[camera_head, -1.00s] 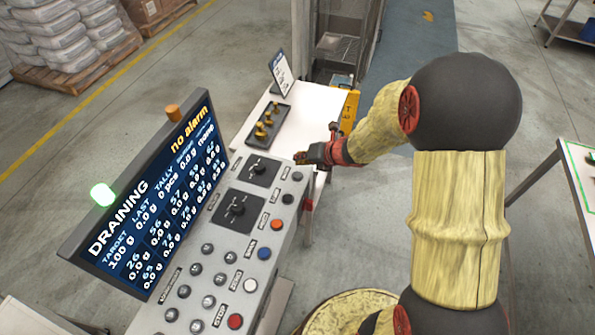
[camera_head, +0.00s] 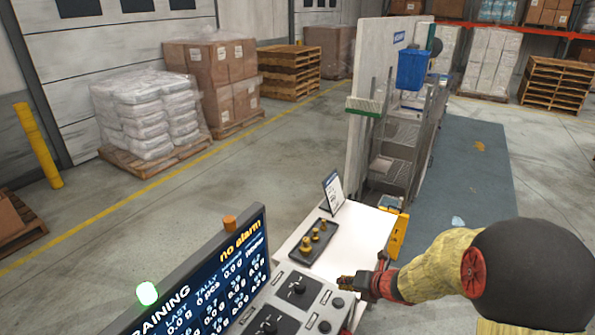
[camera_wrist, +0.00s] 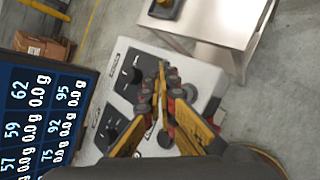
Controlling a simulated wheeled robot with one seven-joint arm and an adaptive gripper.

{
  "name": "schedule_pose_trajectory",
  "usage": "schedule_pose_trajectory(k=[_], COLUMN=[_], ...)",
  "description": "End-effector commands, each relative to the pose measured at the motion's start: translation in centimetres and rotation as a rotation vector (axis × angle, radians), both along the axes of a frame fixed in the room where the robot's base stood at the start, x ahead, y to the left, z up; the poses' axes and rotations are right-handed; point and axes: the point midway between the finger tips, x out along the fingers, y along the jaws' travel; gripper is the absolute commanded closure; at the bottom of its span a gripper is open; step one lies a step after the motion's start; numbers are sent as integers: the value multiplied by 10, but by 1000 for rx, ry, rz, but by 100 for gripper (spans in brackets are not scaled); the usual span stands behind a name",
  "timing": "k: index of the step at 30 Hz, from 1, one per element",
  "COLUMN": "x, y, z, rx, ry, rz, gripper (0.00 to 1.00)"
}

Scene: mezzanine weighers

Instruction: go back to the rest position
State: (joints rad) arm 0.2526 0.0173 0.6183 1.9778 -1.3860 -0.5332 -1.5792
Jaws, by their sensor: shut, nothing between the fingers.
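My gripper (camera_head: 347,284) is held over the far right end of the grey control panel (camera_head: 318,308), near the white side table. In the wrist view its two yellow fingers (camera_wrist: 162,75) come together at the tips with nothing between them. Black knobs and round buttons of the panel show beneath and around the fingers there. I cannot tell whether the fingertips touch the panel. My arm reaches in from the lower right of the head view.
A display (camera_head: 215,285) reading "no alarm" stands left of the panel, with a green lamp (camera_head: 147,293). The white table (camera_head: 358,232) holds a black tray of brass weights (camera_head: 313,238) and a sign (camera_head: 333,192). A yellow floor sign (camera_head: 398,236) stands behind. Open floor lies left.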

Motion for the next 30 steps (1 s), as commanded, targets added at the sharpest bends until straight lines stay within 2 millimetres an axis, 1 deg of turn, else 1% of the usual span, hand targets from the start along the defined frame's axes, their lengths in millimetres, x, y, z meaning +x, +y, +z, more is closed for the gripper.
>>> schedule_pose_trajectory(k=[2, 4, 5, 8, 9, 10, 11, 12, 14, 15, 16, 17, 18, 20, 21, 23, 24, 26, 27, 30], x=[0, -1, -1, -18, -26, -35, -43, -57, -82, -100, -115, -131, -153, -183, -202, -227, -242, -263, -275, -294], y=[-3, -17, -26, -66, -85, -98, -111, -124, -139, -144, -145, -144, -139, -126, -115, -96, -82, -60, -46, -17], z=[-2, -8, -12, -31, -32, -29, -24, -17, -3, 7, 14, 22, 32, 45, 52, 63, 69, 77, 82, 96], rx=[21, 46, 63, 140, 178, 212, 247, 298, 387, 456, 510, 569, 650, 766, 840, 948, 1015, 1106, 1164, 1283], ry=[25, 73, 101, 220, 254, 274, 287, 298, 307, 307, 307, 307, 309, 321, 336, 365, 392, 440, 476, 552], rz=[-44, -152, -227, -579, -747, -878, -1006, -1178, -1430, -1593, -1712, -1827, -1971, -2153, -2255, -2376, -2437, -2503, -2522, -2492], gripper=[100, 100, 100, 100, 100, 100, 100, 100, 100, 100, 100, 100, 100, 100, 100, 100, 100, 100, 100, 100])
